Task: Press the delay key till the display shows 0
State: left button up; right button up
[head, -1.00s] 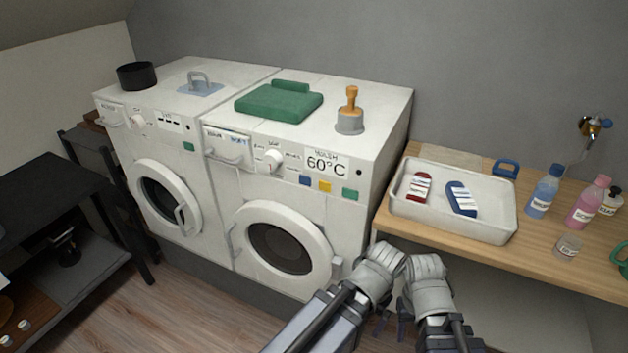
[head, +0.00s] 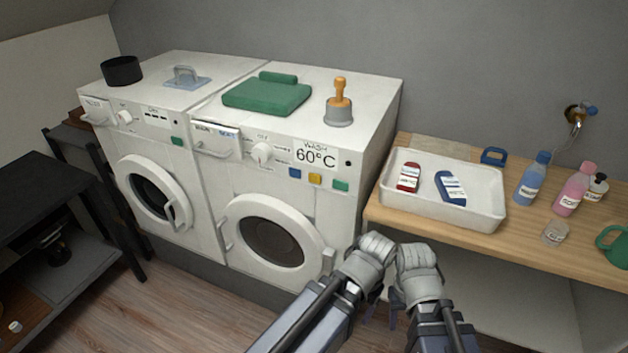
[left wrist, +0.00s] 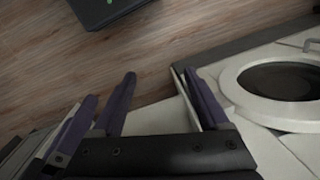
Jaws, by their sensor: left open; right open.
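The white washing machine (head: 365,215) stands in the middle of the head view. Its display (head: 315,157) reads "WASH 60°C". Below the display are a blue key (head: 295,173), a yellow key (head: 315,178) and a green key (head: 340,185); I cannot read which is the delay key. A white dial (head: 262,153) sits left of the display. My right gripper (head: 393,315) is open and low in front of the shelf, well below the keys, its fingers partly hidden. My left gripper (left wrist: 162,100) is open and empty beside it, above the floor. Neither touches the machine.
A second white machine (head: 150,145) with a dashed display (head: 156,118) stands at left. The wooden shelf (head: 440,237) holds a white tray (head: 480,217) and bottles.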

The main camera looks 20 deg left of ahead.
pick_arm(q)
grip_shut()
dwell(0.4)
dwell(0.9)
